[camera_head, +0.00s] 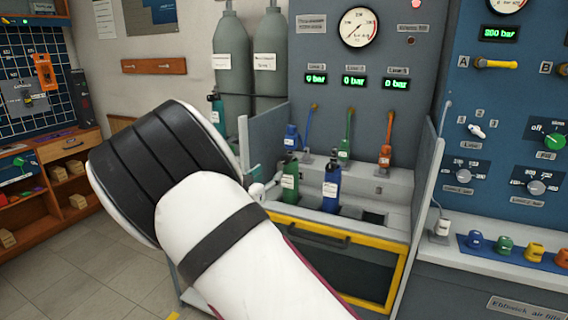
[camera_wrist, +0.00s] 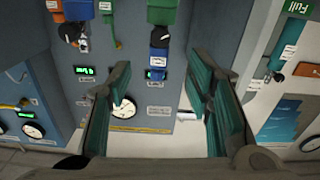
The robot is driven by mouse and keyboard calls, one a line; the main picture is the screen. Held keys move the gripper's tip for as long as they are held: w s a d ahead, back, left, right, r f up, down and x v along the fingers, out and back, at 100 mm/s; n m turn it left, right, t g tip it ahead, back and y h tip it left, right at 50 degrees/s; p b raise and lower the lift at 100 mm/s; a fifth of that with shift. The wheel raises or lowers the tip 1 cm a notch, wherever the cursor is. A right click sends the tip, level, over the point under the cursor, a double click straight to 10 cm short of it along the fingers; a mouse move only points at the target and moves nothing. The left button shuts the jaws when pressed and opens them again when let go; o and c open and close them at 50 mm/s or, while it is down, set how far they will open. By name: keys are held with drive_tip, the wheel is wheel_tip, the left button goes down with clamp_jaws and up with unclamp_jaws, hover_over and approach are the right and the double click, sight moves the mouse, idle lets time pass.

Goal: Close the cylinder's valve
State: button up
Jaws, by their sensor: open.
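In the head view a green cylinder (camera_head: 290,182) and a blue cylinder (camera_head: 331,184) stand upright, side by side, in the testbench. Each has a white label and a dark top; the valve settings are too small to read. My white and black arm covers the left foreground and mostly hides my gripper there. In the wrist view my gripper (camera_wrist: 163,108) is open, with its teal-padded fingers wide apart and nothing held between them. The wrist picture is turned over, with a gauge (camera_wrist: 124,108) visible between the fingers.
Three coloured hoses, blue, green (camera_head: 345,135) and orange, hang at the bench's back panel. Side walls (camera_head: 428,165) and a yellow-framed front (camera_head: 375,270) bound the bench. Large grey gas cylinders (camera_head: 231,55) stand behind it. A blue control panel (camera_head: 510,110) is at right.

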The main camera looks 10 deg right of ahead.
sight(284, 160)
drive_tip(key=b+x, duration=0.1)
drive_tip(key=x, duration=1.1)
drive_tip(key=shift+w+d, duration=0.2)
drive_tip(key=shift+w, duration=0.15)
clamp_jaws()
